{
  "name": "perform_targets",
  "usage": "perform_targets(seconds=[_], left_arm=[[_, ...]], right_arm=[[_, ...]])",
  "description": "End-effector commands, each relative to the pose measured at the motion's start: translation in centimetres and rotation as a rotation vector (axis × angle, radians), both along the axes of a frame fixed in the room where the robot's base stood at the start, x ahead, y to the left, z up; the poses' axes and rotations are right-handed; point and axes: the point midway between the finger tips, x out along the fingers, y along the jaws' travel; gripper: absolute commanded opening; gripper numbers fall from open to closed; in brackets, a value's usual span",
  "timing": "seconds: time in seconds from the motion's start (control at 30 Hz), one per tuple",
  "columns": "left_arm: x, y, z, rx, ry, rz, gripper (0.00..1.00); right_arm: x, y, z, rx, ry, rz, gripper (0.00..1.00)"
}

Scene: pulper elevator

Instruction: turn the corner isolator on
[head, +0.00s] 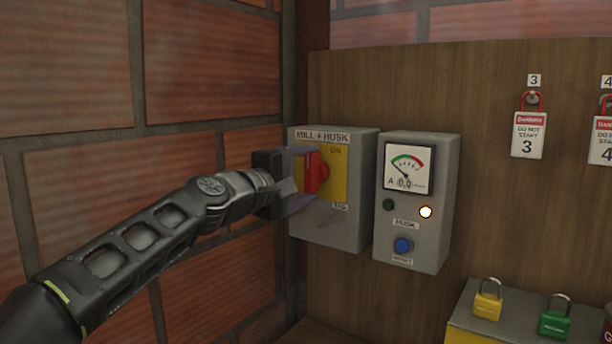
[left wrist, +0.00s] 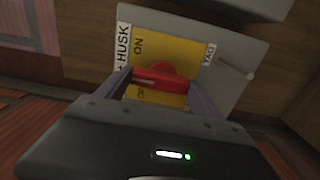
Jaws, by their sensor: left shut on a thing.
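The corner isolator (head: 362,190) is a grey box labelled MILL + HUSK, fixed to the wooden board beside the brick corner. Its yellow plate (head: 340,161) carries a red handle (head: 316,172), with ON printed at the upper right. My left gripper (head: 305,176) comes in from the left and is shut on the red handle. In the left wrist view the red handle (left wrist: 160,77) lies across between the two fingers (left wrist: 160,88), with ON above it and the lower lettering partly hidden. In the head view the handle stands roughly upright. My right gripper does not show.
A grey meter box (head: 418,210) with a lit lamp (head: 426,212) and a blue button (head: 403,246) hangs just right of the isolator. Yellow (head: 488,303) and green (head: 555,322) padlocks sit on a box at lower right. Red-shackled tags hang farther right. The brick wall (head: 210,70) closes the left.

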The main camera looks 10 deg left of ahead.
Motion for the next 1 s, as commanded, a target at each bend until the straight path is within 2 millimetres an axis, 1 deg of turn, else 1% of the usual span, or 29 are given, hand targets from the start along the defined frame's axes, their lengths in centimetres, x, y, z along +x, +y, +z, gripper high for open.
perform_targets(seconds=[0.23,0.27,0.5,0.83,0.97,1.0], left_arm=[[0.0,-0.1,-0.2,0.006,0.002,-0.002,0.36],[0.0,-0.1,-0.2,0.007,0.002,-0.002,0.79],[0.0,0.0,-0.1,0.004,0.001,-0.001,0.98],[-0.3,0.1,-0.1,0.002,-0.001,0.0,0.98],[-1.5,0.6,-0.2,0.001,-0.002,0.001,0.98],[-2.1,0.9,-0.2,0.002,-0.003,0.001,0.98]], right_arm=[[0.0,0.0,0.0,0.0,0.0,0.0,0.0],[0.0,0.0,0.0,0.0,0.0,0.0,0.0],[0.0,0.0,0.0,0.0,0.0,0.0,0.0],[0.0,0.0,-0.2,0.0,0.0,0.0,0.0],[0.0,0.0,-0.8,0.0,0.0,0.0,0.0],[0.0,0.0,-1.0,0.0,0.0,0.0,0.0]])
